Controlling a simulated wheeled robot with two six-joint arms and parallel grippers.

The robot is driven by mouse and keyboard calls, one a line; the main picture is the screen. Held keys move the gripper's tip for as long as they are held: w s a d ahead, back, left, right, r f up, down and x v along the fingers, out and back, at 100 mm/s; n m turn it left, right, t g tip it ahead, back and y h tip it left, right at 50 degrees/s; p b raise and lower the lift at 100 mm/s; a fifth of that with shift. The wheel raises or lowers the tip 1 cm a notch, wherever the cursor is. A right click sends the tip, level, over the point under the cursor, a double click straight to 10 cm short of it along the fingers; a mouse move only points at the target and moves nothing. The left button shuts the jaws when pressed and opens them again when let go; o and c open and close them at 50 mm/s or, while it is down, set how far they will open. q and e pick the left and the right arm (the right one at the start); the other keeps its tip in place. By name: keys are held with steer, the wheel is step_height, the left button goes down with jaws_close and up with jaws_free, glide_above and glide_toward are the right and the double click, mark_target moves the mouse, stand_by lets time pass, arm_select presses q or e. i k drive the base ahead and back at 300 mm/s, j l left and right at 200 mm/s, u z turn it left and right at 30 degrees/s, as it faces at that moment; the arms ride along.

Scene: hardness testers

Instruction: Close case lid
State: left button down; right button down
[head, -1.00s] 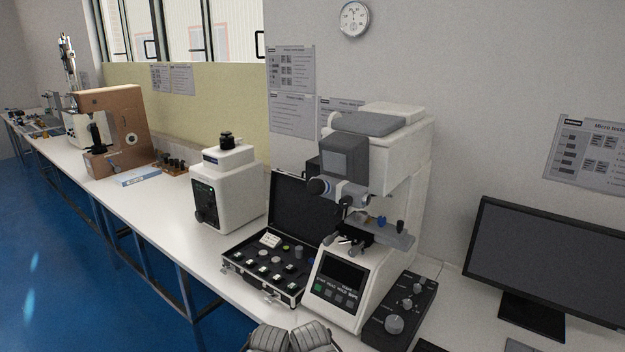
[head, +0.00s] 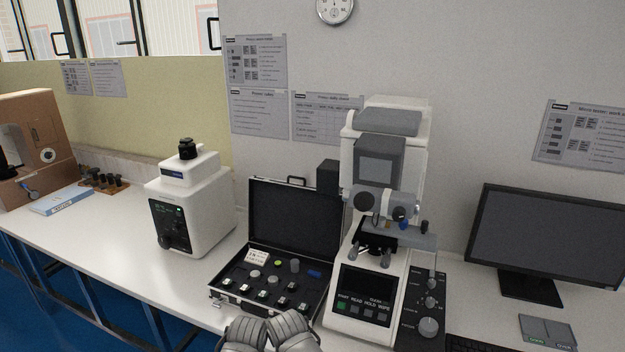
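The black case with silver edges (head: 216,293) stands open on the white table. Its lid (head: 294,218) is raised upright at the back, with a handle on its top edge. The case tray holds several small blocks and round pieces, a white card and a blue item. At the bottom of the head view, in front of the case, grey rounded parts of my own arms show and cover a bit of the case's front edge.
The microscope-like tester (head: 376,235) stands close to the right of the case, with a black control box (head: 428,305) beside it. A white instrument (head: 188,205) stands to the left. A monitor (head: 548,240) is at the far right.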

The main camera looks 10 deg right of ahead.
mark_target(292, 217)
steer(key=i+j+z, duration=0.15)
steer(key=i, duration=0.2)
steer(key=i+z, duration=0.1)
steer(key=i, duration=0.55)
steer(key=z, duration=0.05)
